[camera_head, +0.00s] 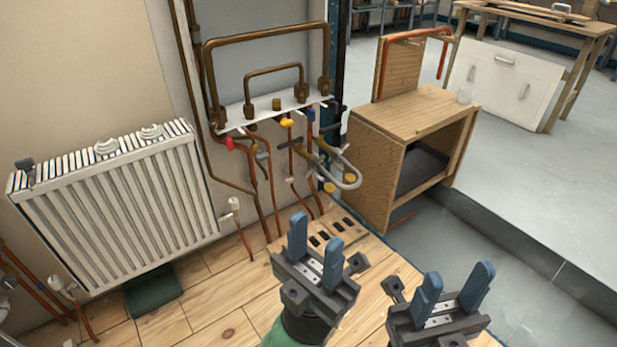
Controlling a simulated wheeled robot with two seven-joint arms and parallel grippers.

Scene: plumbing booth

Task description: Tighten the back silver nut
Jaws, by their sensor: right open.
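The pipework (285,150) under the wall manifold (270,108) has several small fittings. The back silver nut is too small to pick out for certain among these fittings. My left gripper (315,252) is in front of and below the pipework, its two blue fingers apart with nothing between them. My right gripper (453,290) is further right and nearer, also open and empty. Neither gripper touches the pipes.
A white radiator (115,205) hangs on the left wall. A wooden cabinet (415,145) stands right of the pipes. A slotted wooden block (325,235) lies on the plank floor behind my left gripper. A raised edge (530,245) borders the grey floor at right.

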